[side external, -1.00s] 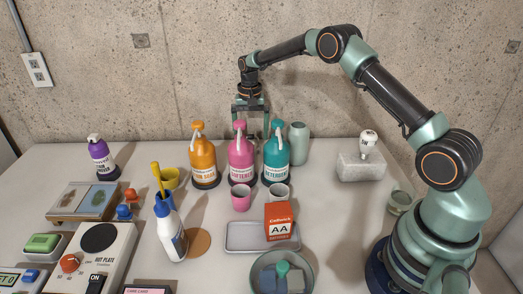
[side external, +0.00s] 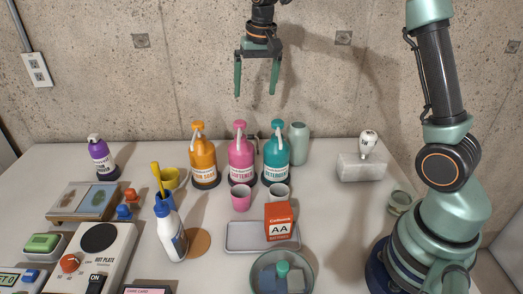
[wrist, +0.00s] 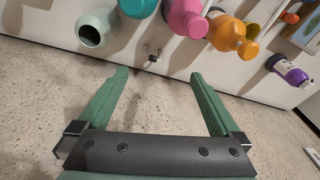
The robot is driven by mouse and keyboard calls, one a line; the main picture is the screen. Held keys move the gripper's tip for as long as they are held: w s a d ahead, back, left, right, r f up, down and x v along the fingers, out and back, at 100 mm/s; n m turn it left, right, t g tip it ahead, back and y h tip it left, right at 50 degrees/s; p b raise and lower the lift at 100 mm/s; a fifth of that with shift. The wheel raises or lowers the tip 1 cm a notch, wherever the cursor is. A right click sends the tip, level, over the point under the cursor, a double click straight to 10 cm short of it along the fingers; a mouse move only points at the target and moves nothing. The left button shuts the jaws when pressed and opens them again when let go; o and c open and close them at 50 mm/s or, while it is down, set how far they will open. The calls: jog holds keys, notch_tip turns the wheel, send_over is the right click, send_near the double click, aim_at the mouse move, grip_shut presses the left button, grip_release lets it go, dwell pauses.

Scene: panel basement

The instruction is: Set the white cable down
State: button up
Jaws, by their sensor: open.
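My gripper (side external: 255,92) is open and empty, high in front of the concrete wall, above the row of pump bottles. Its two green fingers also show spread apart in the wrist view (wrist: 156,76). In the wrist view a small pale and dark piece (wrist: 152,57) lies at the back of the table, behind the gap between the teal and pink bottles. It is too small to tell whether it is the white cable. In the side view the bottles hide that spot, and no white cable can be made out.
Orange (side external: 205,160), pink (side external: 241,160) and teal (side external: 275,160) pump bottles stand along the back, with a pale green vase (side external: 299,145) beside them. A grey tray (side external: 240,236), battery box (side external: 278,220) and hot plate (side external: 99,238) are nearer. The table's right middle is clear.

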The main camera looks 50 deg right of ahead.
jog(key=s+a+n+t, duration=0.2)
jog(key=s+n, duration=0.1)
jog(key=s, duration=0.7)
jog(key=s+a+r+n+t, duration=0.1)
jog(key=s+a+n, duration=0.2)
jog(key=s, duration=0.7)
jog(key=shift+a+r+t, duration=0.25)
jog(key=shift+a+t, duration=0.1)
jog(key=shift+t, duration=0.05)
jog(key=shift+s, duration=0.1)
